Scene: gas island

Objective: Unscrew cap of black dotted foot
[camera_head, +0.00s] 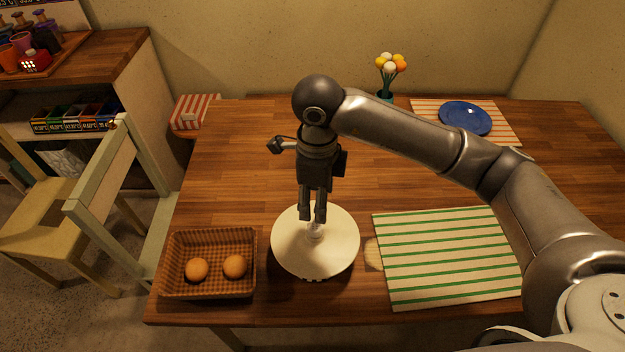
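A round cream disc (290,258) lies near the table's front edge, with small dark marks along its front rim. A small pale upright piece (315,233) stands at its middle. I cannot tell whether this is the cap or the foot, and no clearly black dotted foot shows. My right gripper (313,218) points down over the disc with its two fingers close together at the top of the pale piece. I cannot tell whether they grip it. My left gripper is out of view.
A wicker basket (210,291) with two eggs stands left of the disc. A green-striped mat (448,258) lies to the right. A blue plate (465,118) and flowers (391,64) are at the back. A chair (103,180) stands left. The table's middle left is clear.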

